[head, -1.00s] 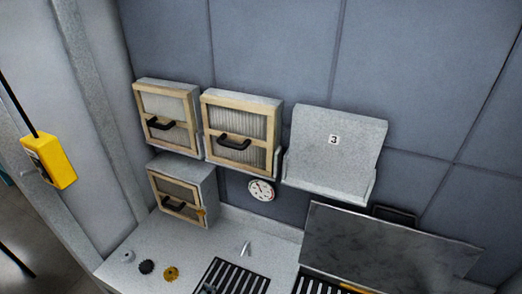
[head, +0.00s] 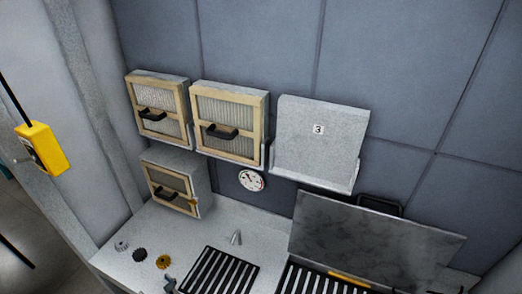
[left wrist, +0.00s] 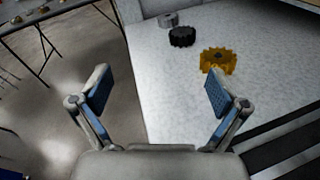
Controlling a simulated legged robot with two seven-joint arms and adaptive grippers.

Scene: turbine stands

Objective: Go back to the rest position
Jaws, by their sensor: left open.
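My left gripper (left wrist: 158,92) is open in the left wrist view, with nothing between its blue-padded fingers. It hangs over the front edge of the pale worktop (left wrist: 185,100). On the worktop beyond it stand a grey gear (left wrist: 167,19), a black gear (left wrist: 182,37) and a gold gear (left wrist: 218,60), all apart from the fingers. In the head view the grey gear (head: 121,245), black gear (head: 139,255) and gold gear (head: 163,261) are at lower left. A small grey piece at the bottom edge near them may be my left gripper. I do not make out my right gripper.
Framed filter boxes with black handles (head: 229,106) hang on the wall, and a panel marked 3 (head: 317,150) is beside them. A round gauge (head: 251,181) sits below. Slotted black grates (head: 221,272) and a tilted grey plate (head: 375,250) are at the front. A yellow box (head: 41,148) hangs left.

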